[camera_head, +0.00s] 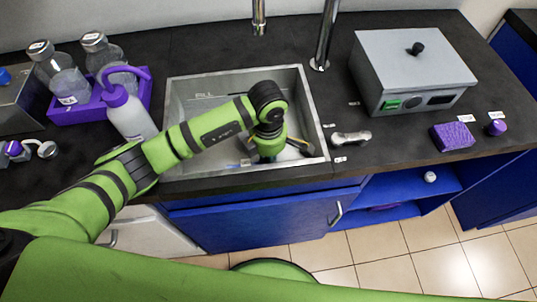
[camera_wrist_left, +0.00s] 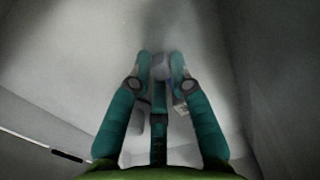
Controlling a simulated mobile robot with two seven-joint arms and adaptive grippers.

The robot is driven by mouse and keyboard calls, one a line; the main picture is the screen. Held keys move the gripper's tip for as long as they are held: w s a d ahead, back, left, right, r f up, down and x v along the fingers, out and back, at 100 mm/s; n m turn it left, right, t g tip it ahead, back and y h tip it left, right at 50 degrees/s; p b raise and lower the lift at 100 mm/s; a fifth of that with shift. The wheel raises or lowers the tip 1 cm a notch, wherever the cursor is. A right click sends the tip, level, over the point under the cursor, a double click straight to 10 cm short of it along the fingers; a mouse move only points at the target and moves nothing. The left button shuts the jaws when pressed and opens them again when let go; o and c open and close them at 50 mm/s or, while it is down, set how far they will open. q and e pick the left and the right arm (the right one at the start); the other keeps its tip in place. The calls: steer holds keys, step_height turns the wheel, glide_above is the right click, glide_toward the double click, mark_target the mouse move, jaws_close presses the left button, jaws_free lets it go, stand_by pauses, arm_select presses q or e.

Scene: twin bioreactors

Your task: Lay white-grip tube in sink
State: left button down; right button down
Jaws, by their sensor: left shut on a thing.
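The sink (camera_head: 193,95) is a grey metal basin set in the dark counter. My left gripper (camera_head: 269,156) points down inside it, near its front right part. In the left wrist view the teal fingers (camera_wrist_left: 161,66) are shut on a pale grip, which I take to be the white-grip tube (camera_wrist_left: 161,70). The rest of the tube is mostly hidden behind the fingers, and I cannot tell whether it touches the sink floor. In the head view the arm hides the tube. My right gripper is not in view.
A white wash bottle (camera_head: 128,115) and a purple rack (camera_head: 80,116) with bottles stand left of the sink. A tap (camera_head: 325,38) rises behind it. A grey box (camera_head: 412,70), a small metal piece (camera_head: 351,138) and a purple sponge (camera_head: 453,136) are at the right.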

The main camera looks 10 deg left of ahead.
arm_select(q)
steer(key=shift+f, duration=0.15)
steer(key=c, duration=1.5)
jaws_free()
steer(key=shift+f, duration=0.1)
steer(key=o, duration=0.4)
steer(key=shift+c, duration=0.2)
steer(key=shift+r, duration=0.2)
step_height(320, 180, up, 12)
steer(key=p, duration=0.7)
steer(key=shift+p, duration=0.35)
